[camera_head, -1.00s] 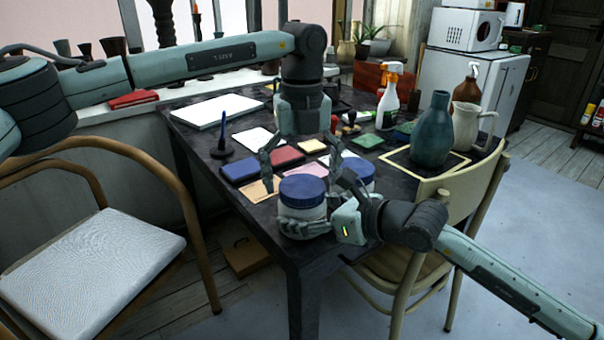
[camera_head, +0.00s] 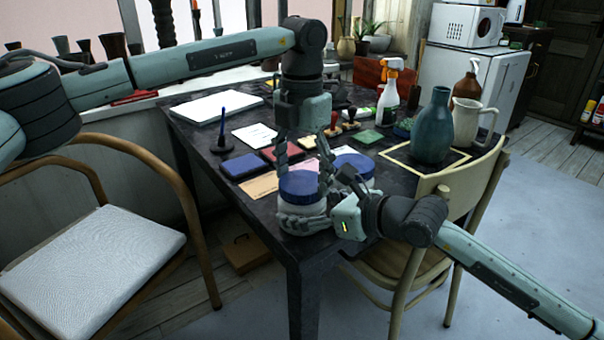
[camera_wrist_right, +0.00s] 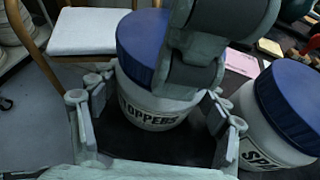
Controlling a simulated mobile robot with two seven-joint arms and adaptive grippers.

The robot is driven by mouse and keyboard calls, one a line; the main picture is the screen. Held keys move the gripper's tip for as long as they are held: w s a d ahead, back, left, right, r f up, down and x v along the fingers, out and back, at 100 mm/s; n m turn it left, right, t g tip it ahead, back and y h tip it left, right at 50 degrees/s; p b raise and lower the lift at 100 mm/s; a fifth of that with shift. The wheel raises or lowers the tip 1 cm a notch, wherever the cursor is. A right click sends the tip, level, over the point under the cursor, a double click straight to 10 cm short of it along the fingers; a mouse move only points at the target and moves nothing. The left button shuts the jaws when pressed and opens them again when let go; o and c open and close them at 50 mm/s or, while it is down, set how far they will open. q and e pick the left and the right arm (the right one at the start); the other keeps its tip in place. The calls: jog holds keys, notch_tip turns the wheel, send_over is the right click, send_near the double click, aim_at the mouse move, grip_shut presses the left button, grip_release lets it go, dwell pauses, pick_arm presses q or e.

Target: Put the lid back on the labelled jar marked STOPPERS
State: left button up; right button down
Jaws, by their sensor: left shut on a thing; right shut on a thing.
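The STOPPERS jar (camera_head: 303,209) is white with dark lettering and stands upright at the table's near corner. Its label is partly readable in the right wrist view (camera_wrist_right: 152,116). A blue lid (camera_head: 300,189) covers its mouth and looks level; whether it is fully seated I cannot tell. It also shows in the right wrist view (camera_wrist_right: 138,48). My left gripper (camera_head: 303,176) points down from above, its fingers shut on either side of the lid. My right gripper (camera_head: 305,222) comes from the right and is shut around the jar's body.
A second blue-lidded jar (camera_head: 353,164), its label starting "SP" in the right wrist view (camera_wrist_right: 270,130), stands close behind. Ink pads, a spray bottle (camera_head: 388,100), a blue-green vase (camera_head: 432,130) and a pitcher (camera_head: 467,125) share the table (camera_head: 255,215). A chair (camera_head: 455,190) stands at right.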

pick_arm(q)
jog(key=m, duration=1)
jog(key=o, duration=1.3)
jog(key=shift+r, duration=0.1)
jog(key=shift+r, duration=2.15)
jog(key=shift+c, duration=0.5)
